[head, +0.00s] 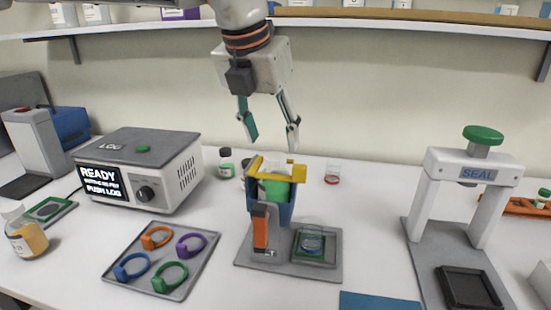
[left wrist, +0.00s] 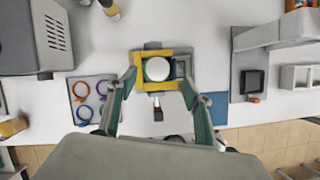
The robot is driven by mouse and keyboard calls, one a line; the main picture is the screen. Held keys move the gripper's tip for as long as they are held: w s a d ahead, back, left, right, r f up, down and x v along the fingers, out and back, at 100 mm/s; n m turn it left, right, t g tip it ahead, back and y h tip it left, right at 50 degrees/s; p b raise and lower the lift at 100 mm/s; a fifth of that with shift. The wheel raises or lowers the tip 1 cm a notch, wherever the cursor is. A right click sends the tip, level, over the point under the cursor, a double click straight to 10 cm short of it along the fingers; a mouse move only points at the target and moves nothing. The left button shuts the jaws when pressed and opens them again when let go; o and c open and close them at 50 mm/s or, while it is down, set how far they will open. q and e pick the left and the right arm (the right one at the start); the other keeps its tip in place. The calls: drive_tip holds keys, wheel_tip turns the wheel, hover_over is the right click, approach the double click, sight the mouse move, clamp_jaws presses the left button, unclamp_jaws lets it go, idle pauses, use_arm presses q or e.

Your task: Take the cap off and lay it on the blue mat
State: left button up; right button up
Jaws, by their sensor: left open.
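A round pale-topped, green-sided piece, which looks like the cap (head: 275,188), sits inside a yellow frame (head: 298,172) on a blue holder (head: 284,212). In the left wrist view the cap (left wrist: 157,69) shows as a white disc with a green edge. My left gripper (head: 269,138) is open and empty above the holder, fingers pointing down. In the left wrist view my left gripper (left wrist: 158,88) has its fingertips on either side of the yellow frame. The blue mat (head: 380,302) lies bare at the front edge, partly cut off; it also shows in the left wrist view (left wrist: 216,108). My right gripper is not in view.
A small glass beaker (head: 312,240) stands beside the holder on the same grey base. A tray (head: 194,275) with coloured rings lies left. A grey box with a lit screen (head: 102,184) stands behind it. A white SEAL press (head: 474,175) stands right.

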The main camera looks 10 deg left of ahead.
sight(276, 155)
use_arm(q)
drive_tip(key=x, duration=0.5)
drive_tip(key=shift+w+a, duration=0.2)
drive_tip(key=shift+w, duration=0.05)
drive_tip(key=shift+c, duration=0.4)
drive_tip(key=c, duration=0.7)
drive_tip(key=shift+c, duration=0.2)
wheel_tip(276, 155, up, 10)
drive_tip(key=p, duration=0.1)
